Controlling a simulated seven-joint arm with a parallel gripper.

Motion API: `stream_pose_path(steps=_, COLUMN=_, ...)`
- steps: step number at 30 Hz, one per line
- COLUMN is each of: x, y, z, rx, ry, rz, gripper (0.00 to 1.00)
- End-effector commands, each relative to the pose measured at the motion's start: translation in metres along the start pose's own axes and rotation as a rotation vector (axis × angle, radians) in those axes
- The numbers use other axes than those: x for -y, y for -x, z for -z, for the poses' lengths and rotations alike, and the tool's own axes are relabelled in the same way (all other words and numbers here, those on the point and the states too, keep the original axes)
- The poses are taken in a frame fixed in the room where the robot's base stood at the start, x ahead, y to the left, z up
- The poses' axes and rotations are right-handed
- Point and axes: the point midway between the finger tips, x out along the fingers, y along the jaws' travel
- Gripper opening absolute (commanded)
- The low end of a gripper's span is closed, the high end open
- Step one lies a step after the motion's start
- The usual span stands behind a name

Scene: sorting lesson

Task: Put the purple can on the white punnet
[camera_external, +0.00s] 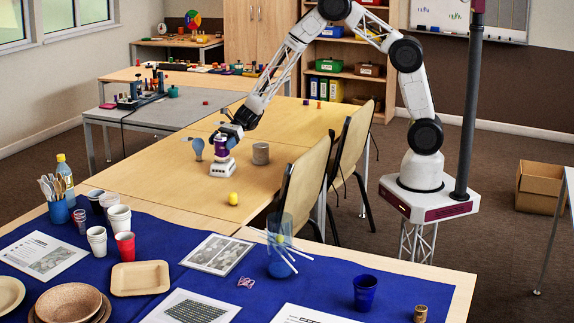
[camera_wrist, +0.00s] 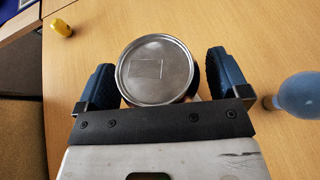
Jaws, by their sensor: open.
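In the wrist view the can's round metal lid (camera_wrist: 155,68) faces me. My gripper (camera_external: 226,136) points down over the can and is open. In the wrist view the punnet is mostly hidden beneath the can and gripper.
A blue bulb-shaped thing (camera_external: 198,149) stands close left of the can. A grey cylinder (camera_external: 261,153) stands to the right, and a small yellow object (camera_external: 233,198) lies nearer the front. Chairs (camera_external: 303,185) line the table's right edge. Bare tabletop (camera_external: 165,185) lies at front left.

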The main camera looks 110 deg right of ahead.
Motion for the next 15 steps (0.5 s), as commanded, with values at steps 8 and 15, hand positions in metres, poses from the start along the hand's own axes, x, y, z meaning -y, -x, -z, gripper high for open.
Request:
stream_pose_path(steps=8, x=0.000, y=0.001, z=-0.003, rx=0.000, ry=0.001, rz=0.000, gripper=0.94)
stream_pose_path(steps=15, x=0.001, y=0.022, z=-0.003, rx=0.000, ry=0.001, rz=0.002, gripper=0.94)
